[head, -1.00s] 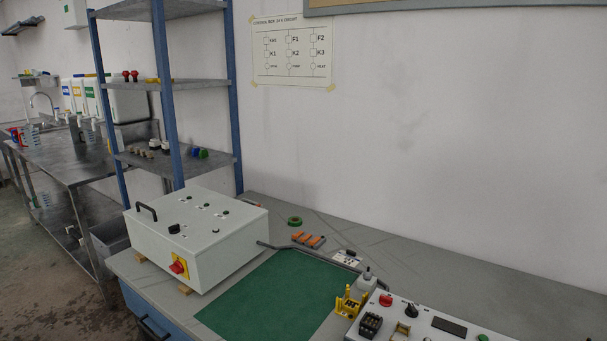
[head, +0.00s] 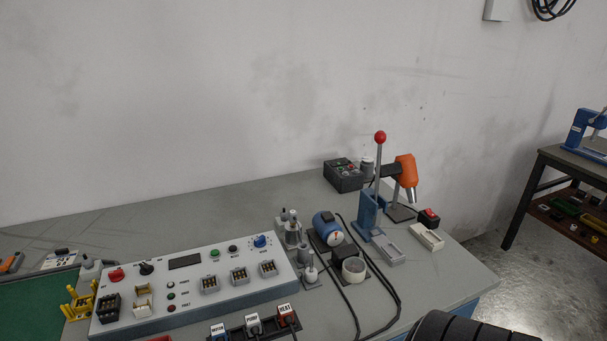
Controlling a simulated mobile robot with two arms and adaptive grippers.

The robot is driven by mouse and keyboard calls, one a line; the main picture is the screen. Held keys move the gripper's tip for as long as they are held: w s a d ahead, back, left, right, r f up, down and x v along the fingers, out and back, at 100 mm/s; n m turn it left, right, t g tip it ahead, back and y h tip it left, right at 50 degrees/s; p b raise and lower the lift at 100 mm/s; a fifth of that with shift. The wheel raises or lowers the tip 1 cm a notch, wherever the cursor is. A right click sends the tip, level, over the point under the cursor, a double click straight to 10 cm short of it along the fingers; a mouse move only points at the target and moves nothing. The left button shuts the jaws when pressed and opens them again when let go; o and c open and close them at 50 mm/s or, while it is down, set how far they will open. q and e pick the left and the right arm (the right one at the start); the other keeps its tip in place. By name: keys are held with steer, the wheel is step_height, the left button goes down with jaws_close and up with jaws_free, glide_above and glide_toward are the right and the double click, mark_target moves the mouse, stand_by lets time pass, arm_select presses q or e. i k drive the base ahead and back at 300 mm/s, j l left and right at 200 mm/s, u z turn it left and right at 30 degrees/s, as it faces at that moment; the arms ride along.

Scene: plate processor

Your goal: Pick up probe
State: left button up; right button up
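I cannot pick out a probe with certainty in the head view. A grey test panel (head: 200,290) with knobs, buttons and sockets lies on the bench at the lower left. A blue device with a round white dial (head: 327,229) stands right of it, and black cables (head: 388,290) run close by toward the front edge. A yellow holder (head: 78,304) stands at the panel's left end. Neither of my grippers shows. A black ribbed part at the lower right edge may be mine.
A hand press (head: 369,214) with a red-ball lever and an orange heat gun (head: 405,170) stand at the bench's right. A black control box (head: 343,175) is behind them. Plugs (head: 253,325) labelled motor, pump and heat sit in front. The bench (head: 200,220) is clear behind the panel.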

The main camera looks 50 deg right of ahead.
mark_target(293, 215)
steer(key=k+z, duration=0.1)
steer(key=z, duration=1.4)
